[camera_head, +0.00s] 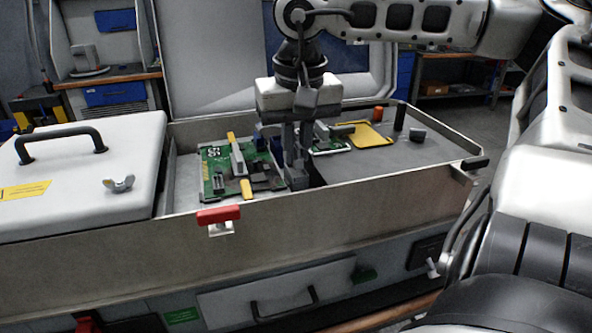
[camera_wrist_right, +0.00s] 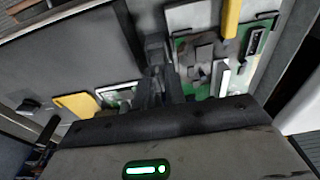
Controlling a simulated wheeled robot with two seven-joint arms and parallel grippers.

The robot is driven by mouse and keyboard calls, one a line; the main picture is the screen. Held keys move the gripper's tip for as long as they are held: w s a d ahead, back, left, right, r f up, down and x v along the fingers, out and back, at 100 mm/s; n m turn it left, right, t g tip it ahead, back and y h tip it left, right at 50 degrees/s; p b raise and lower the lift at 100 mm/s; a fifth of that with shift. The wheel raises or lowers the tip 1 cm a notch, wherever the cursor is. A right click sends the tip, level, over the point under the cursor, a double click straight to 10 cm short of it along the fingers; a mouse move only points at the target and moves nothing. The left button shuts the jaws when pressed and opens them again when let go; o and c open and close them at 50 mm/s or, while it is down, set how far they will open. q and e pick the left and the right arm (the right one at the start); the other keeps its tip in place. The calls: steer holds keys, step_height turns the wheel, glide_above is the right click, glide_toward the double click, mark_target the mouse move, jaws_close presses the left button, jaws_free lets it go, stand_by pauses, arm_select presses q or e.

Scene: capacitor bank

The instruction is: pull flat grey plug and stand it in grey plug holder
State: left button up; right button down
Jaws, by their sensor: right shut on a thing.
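My right gripper (camera_head: 296,178) points down into the open metal box, between the green circuit board (camera_head: 215,180) and the dark grey deck. It also shows in the right wrist view (camera_wrist_right: 157,75). Its fingers are shut on a small dark grey piece, which I take to be the flat grey plug (camera_wrist_right: 154,45); the fingers hide most of it. I cannot tell whether the plug is still seated. My left gripper is not in view.
The board carries yellow-ended parts and grey connectors. The box's front wall (camera_head: 330,212) has a red clamp (camera_head: 219,216). A white lid with a handle (camera_head: 85,175) is at left. The right deck's front is clear.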

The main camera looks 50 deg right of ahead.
steer(key=shift+f+b, duration=0.5)
steer(key=shift+f, duration=0.25)
steer(key=c, duration=1.4)
jaws_free()
steer(key=shift+a, duration=0.1)
steer(key=shift+o, duration=0.2)
step_height(320, 180, up, 16)
steer(key=s+a+p, duration=0.1)
steer(key=p, duration=0.1)
steer(key=shift+s+r, duration=0.15)
steer(key=shift+s, duration=0.15)
